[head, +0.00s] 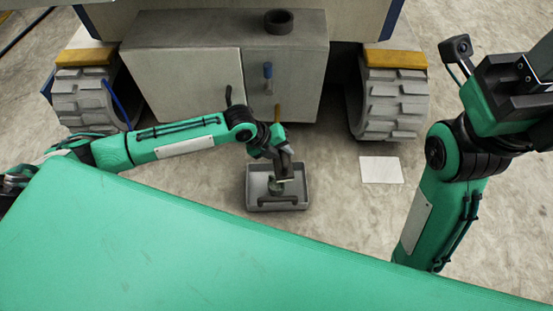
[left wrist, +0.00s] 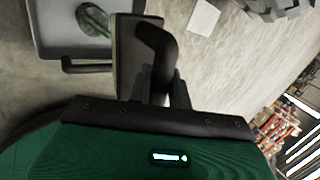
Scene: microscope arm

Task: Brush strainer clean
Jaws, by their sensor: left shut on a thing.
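A grey tray (head: 250,192) with a bar handle sits on the floor ahead; part of it shows at the upper left of the left wrist view (left wrist: 45,40). A small green rounded thing (left wrist: 92,19), perhaps the strainer, lies in it. My left gripper (head: 284,160) is over the tray. In the left wrist view its fingers (left wrist: 163,88) are shut on the dark handle (left wrist: 157,42) of a flat block-like thing, seemingly the brush, beside the green thing; I cannot tell whether they touch. My right arm is raised at the right, its fingertips out of frame.
Behind the tray stands a big grey box (head: 185,82) of a vehicle between two chunky wheels (head: 390,103), with a dark ring (head: 279,21) on top. A white sheet (head: 381,169) lies on the clear floor to the right.

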